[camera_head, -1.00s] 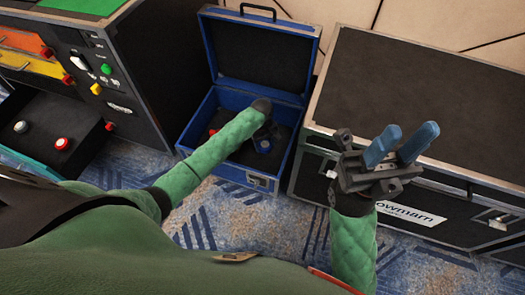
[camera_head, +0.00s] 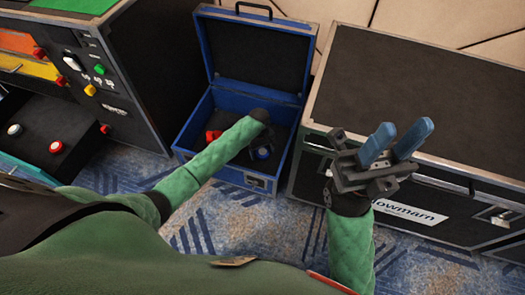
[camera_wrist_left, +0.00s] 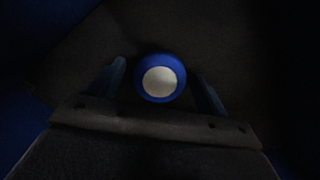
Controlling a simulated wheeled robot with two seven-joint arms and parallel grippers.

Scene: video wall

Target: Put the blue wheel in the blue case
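The blue case (camera_head: 203,172) stands open on the floor with its lid up at the back. My left arm reaches down into it from the left, and its gripper (camera_head: 263,148) is inside the case, mostly hidden behind the wrist. In the left wrist view the blue wheel (camera_wrist_left: 160,59), with a pale round centre, lies between the two open fingers of the left gripper (camera_wrist_left: 160,74). Dark gaps show on both sides of it. My right gripper (camera_head: 394,142) is open and empty, raised in front of the large black case.
A red object (camera_head: 213,136) lies inside the blue case, to the left. A large black case (camera_head: 430,85) stands right of it. At left is a black cabinet with coloured drawers (camera_head: 20,68) and an open drawer (camera_head: 35,125) holding round buttons.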

